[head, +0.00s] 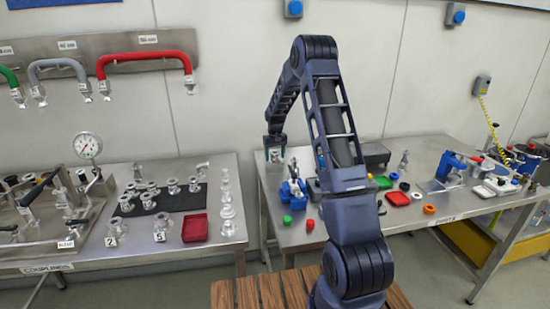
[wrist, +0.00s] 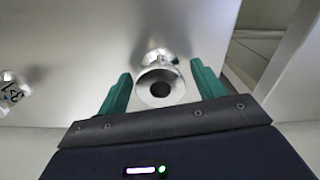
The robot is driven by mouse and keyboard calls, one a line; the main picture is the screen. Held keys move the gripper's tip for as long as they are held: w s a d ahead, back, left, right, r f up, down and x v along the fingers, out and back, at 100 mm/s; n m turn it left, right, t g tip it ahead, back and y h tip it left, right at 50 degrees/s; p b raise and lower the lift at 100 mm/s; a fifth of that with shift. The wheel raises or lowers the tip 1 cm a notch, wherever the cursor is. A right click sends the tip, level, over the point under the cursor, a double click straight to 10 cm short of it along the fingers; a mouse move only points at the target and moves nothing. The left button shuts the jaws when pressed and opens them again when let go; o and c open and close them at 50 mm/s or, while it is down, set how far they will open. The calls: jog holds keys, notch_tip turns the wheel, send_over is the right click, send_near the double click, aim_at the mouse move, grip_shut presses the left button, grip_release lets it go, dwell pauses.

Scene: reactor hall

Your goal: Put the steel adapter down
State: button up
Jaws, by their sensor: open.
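The steel adapter (wrist: 158,84) is a shiny round flanged piece with a dark bore, standing on a steel table. In the wrist view it sits between the two green fingers of my gripper (wrist: 158,92), with a visible gap on each side. My gripper is open and not touching it as far as I can see. In the head view my gripper (head: 275,148) is low at the back left corner of the right table (head: 285,235). The adapter (head: 275,156) shows only as a small bright piece between the fingers there.
A blue fixture (head: 293,190) and green and red caps stand in front of my gripper on the right table. A dark grey box (head: 375,156) stands to the right. The left table holds many fittings, a black mat (head: 180,200) and a red tray (head: 195,228). A gap separates the tables.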

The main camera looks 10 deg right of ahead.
aim_at(275, 153)
notch_tip(275, 153, up, 11)
jog(key=s+d+r+t, duration=0.1)
jog(key=s+r, duration=0.9)
jog(key=r, duration=0.1)
jog(key=s+d+r+m+t, duration=0.1)
jog(key=s+r, duration=0.3)
jog(key=s, duration=0.4)
jog(key=s+d+r, duration=0.1)
jog(key=s+r, duration=0.3)
jog(key=s, duration=0.3)
jog(key=s+d+f+m+t, duration=0.1)
jog(key=s+f+t, duration=0.1)
jog(key=s, duration=2.5)
jog(key=shift+t, duration=0.3)
